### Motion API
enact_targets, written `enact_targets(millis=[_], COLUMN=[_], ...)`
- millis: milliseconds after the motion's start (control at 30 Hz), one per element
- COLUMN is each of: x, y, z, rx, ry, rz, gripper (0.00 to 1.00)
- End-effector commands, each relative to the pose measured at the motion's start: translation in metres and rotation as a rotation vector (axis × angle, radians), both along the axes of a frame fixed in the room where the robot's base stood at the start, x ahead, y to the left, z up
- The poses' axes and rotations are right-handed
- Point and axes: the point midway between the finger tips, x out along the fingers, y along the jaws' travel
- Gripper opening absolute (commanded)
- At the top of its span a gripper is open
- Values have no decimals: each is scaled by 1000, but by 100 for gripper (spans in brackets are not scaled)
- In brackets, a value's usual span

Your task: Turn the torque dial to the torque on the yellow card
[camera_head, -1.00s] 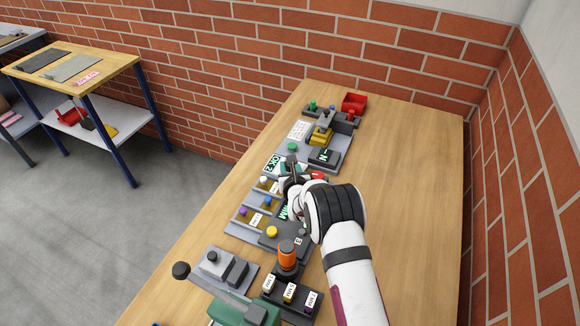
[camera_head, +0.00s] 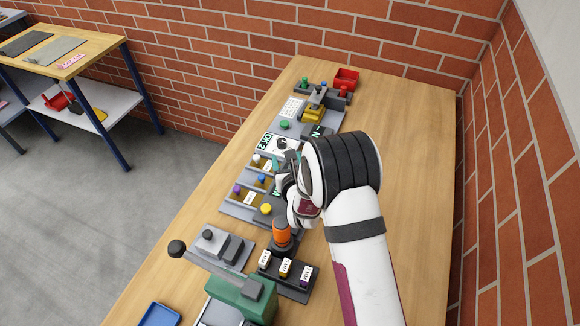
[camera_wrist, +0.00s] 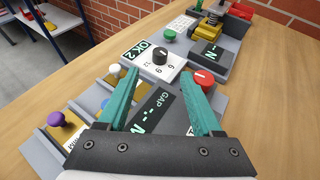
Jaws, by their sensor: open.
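A black round dial (camera_wrist: 160,57) with numbers around it sits on a white panel beside a display reading "OK 2" (camera_wrist: 144,48). It also shows in the head view (camera_head: 282,144). My gripper (camera_wrist: 168,75) is open and empty, its teal fingers straddling the line to the dial, with the tips apart from it on the near side. In the head view my gripper (camera_head: 286,162) is partly hidden by my wrist.
A red knob (camera_wrist: 204,77) lies beside my right finger, and a "GAP" display (camera_wrist: 152,112) sits below. Trays with white, blue and purple knobs (camera_head: 262,179) are left. An orange-handled tool (camera_head: 282,236) and a green lever press (camera_head: 240,298) stand in front. The right tabletop is clear.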

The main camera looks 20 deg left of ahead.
Motion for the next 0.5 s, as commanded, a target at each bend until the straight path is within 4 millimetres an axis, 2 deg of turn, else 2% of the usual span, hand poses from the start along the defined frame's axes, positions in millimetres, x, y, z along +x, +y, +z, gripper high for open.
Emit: enact_targets(millis=[100,200,500], x=[-23,-35,-43], y=[-14,-21,-26], z=[11,17,20], rx=[0,-1,0], ry=[1,0,0], rz=[1,0,0], gripper=[67,67,67])
